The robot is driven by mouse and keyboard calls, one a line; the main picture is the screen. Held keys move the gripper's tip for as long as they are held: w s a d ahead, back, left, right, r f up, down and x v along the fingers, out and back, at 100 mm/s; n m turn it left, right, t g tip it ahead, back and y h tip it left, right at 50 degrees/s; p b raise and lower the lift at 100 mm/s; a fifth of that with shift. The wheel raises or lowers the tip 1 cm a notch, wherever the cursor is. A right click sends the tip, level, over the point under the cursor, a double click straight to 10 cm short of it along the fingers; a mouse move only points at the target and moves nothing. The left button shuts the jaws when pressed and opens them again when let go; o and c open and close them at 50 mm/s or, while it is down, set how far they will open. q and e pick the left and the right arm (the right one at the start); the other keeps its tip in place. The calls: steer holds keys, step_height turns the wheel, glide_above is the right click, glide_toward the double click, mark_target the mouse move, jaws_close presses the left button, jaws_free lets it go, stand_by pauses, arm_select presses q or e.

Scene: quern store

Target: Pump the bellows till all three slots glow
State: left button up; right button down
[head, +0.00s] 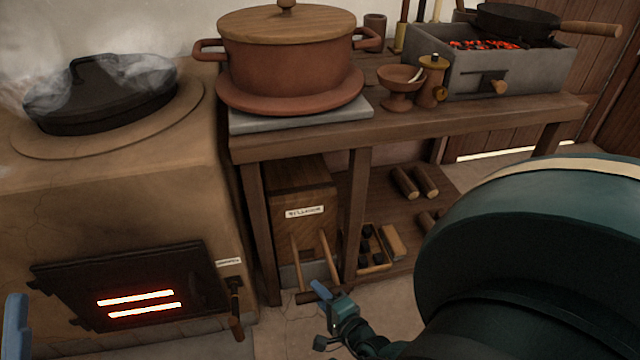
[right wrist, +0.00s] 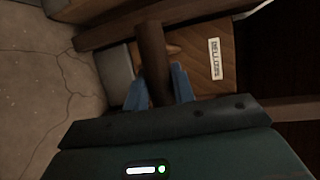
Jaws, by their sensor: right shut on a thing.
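The bellows (head: 305,190), a wooden box with a paper label, stands under the table; its label side also shows in the right wrist view (right wrist: 200,75). Two wooden rods run from it to a bar-like bellows handle (head: 305,297). My right gripper (head: 325,293) is shut on this handle, which passes between its blue fingers in the right wrist view (right wrist: 153,50). The black stove door (head: 75,290) shows two glowing slots (head: 137,304), one above the other; no third glowing slot shows. A blue part of my left gripper (head: 16,325) shows at the left edge; its jaws are unclear.
A labelled lever (head: 236,310) hangs beside the stove door. A lidded black pan (head: 100,95) steams on the clay stove. The table (head: 420,130) bears a clay pot (head: 290,60) and a charcoal brazier (head: 500,65). Logs (head: 407,182) lie on the lower shelf.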

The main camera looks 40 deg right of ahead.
steer(key=shift+s+a, duration=0.1)
steer(key=shift+s, duration=0.2)
steer(key=shift+w, duration=0.1)
steer(key=c, duration=1.2)
jaws_free()
steer(key=shift+o, duration=0.2)
